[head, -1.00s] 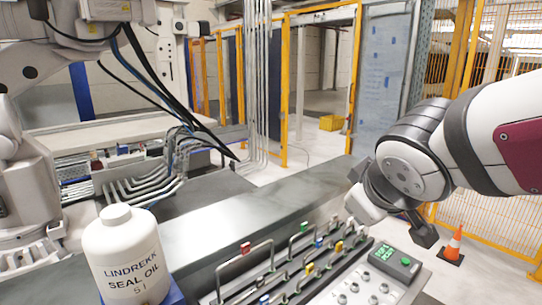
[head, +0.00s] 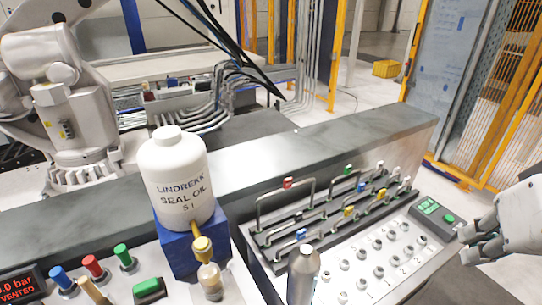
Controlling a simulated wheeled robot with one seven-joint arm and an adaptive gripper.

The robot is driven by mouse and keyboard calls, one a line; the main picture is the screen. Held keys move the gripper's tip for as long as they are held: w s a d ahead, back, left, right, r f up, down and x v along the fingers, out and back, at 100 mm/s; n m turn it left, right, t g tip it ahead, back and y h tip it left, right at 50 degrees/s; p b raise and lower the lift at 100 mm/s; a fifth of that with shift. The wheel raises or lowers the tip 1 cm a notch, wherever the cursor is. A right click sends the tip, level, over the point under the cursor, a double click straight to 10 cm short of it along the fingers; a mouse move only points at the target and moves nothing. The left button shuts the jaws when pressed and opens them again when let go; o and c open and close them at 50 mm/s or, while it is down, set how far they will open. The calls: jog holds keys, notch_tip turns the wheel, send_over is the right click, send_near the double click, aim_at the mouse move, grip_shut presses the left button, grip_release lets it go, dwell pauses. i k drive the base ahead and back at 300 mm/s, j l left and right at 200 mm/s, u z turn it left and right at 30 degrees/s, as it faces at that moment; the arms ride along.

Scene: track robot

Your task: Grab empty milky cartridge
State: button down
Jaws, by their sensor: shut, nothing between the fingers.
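My gripper (head: 468,246) is at the right edge in the head view, shut and empty. It is beside the button panel, well to the right of the cartridge and apart from it.
A white "LINDREKK SEAL OIL" bottle (head: 176,180) sits on a blue stand (head: 178,247). A rack with upright handles (head: 325,215) and a button panel (head: 385,255) lie between cartridge and gripper. Coloured knobs (head: 93,267) and a pressure display reading "VENTED" (head: 18,287) are at lower left.

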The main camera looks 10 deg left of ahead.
aim_at(209, 276)
jog(key=u, duration=1.35)
